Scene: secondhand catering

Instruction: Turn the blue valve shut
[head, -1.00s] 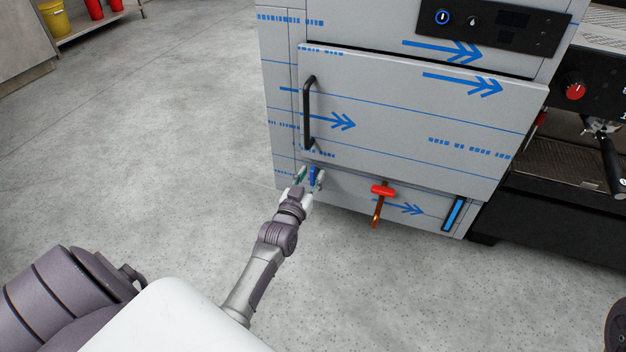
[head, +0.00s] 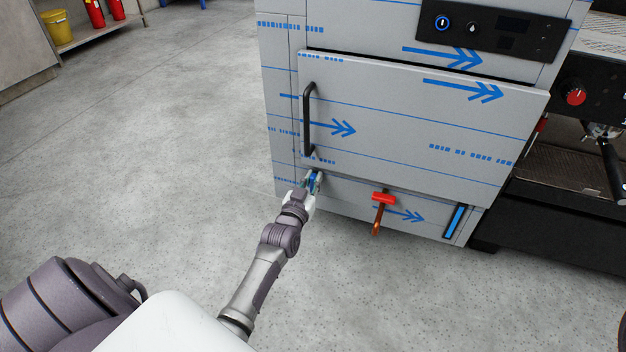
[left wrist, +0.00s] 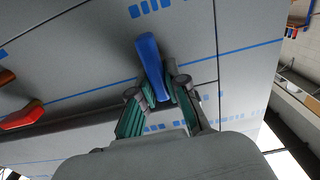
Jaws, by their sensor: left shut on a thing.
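The blue valve (head: 313,180) is on the lower front of a grey machine, below and near the foot of the door's black handle. In the left wrist view its blue lever (left wrist: 150,58) stands out between the fingers, tilted a little. My left gripper (head: 311,183) is at the valve, its fingers closed against the lever's two sides. In the left wrist view the left gripper (left wrist: 160,98) has green-lined fingers, and they hide the lever's lower end. My right gripper is not in view.
A red valve (head: 383,198) with a copper pipe sits to the right on the same panel. The door handle (head: 308,120) is above. A black coffee machine (head: 560,160) stands at right. The floor (head: 180,150) at left is clear.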

